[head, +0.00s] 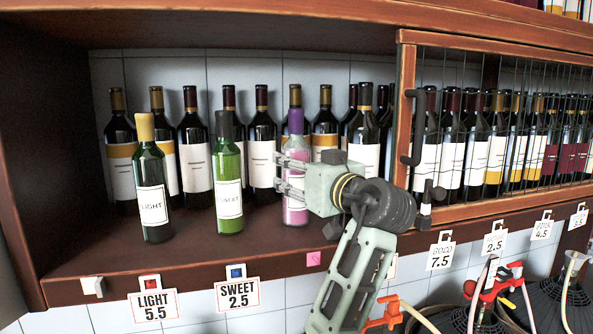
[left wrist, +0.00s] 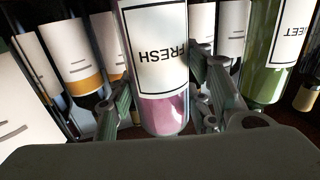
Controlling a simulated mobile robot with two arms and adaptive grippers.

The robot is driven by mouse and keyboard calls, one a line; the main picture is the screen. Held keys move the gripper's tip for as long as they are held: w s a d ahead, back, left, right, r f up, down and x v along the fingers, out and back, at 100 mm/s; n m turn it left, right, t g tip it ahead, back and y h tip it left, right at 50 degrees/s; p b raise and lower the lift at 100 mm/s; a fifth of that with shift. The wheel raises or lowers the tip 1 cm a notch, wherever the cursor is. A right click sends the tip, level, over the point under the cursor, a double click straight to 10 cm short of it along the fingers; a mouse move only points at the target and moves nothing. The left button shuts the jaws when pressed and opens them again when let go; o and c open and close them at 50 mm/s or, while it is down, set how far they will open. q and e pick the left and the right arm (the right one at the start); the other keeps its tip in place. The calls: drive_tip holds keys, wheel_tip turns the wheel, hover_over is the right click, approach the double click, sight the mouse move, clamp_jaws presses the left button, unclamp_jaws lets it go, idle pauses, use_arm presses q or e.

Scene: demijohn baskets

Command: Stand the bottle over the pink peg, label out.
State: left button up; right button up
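The bottle (head: 296,210) has a purple neck, a pink lower part and a white label. It looks upright on the shelf, behind and slightly left of the pink peg marker (head: 313,258) on the shelf's front edge. My left gripper (head: 291,175) reaches in from the right and hides part of the label. In the left wrist view, its fingers lie close against both sides of the bottle (left wrist: 163,112). The label reads FRESH, upside down there, and faces roughly towards the wrist camera. Any peg under the bottle is hidden. My right gripper is not in view.
A green SWEET bottle (head: 229,175) stands left of the bottle, and a yellow-capped LIGHT bottle (head: 152,190) further left. Dark wine bottles (head: 262,150) line the back. A wire-fronted door (head: 408,110) borders the opening on the right. The shelf front (head: 190,250) is clear.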

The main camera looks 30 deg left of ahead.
use_arm(q)
drive_tip(key=o, duration=0.4)
drive_tip(key=shift+c, duration=0.2)
drive_tip(key=shift+r, duration=0.15)
drive_tip(key=b+v, duration=0.7)
drive_tip(key=v, duration=0.5)
drive_tip(key=shift+s, duration=0.1)
